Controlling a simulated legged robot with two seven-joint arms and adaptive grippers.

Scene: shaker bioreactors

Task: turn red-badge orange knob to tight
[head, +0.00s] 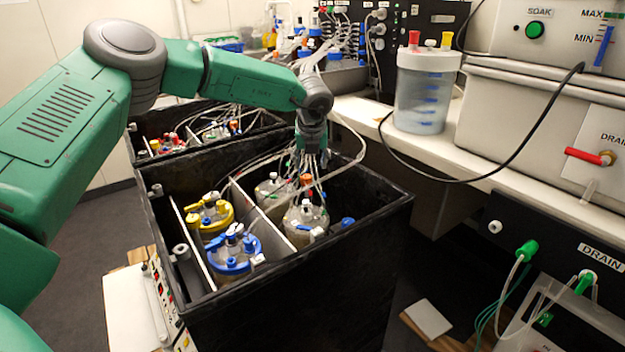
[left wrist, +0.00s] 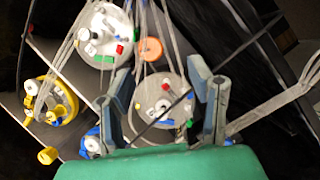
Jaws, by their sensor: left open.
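My left gripper (head: 311,155) reaches down over the right-hand part of a black box (head: 290,284). Its two fingers stand wide apart in the left wrist view (left wrist: 162,80), with nothing held between them. An orange knob (head: 306,179) shows just below the gripper; in the left wrist view the round orange top (left wrist: 152,48) lies a little beyond the fingertips, apart from them. A pale vessel lid (left wrist: 160,104) with small red and green marks lies between the fingers in that view. Another pale lid (left wrist: 103,35) is up and left of it. I cannot tell which red mark is the badge.
Yellow-lidded (head: 209,215) and blue-lidded (head: 235,250) vessels stand left of a thin divider. Grey tubes run among the lids and past the gripper. A second black box stands behind. A clear jar (head: 424,92) is on the white bench at right.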

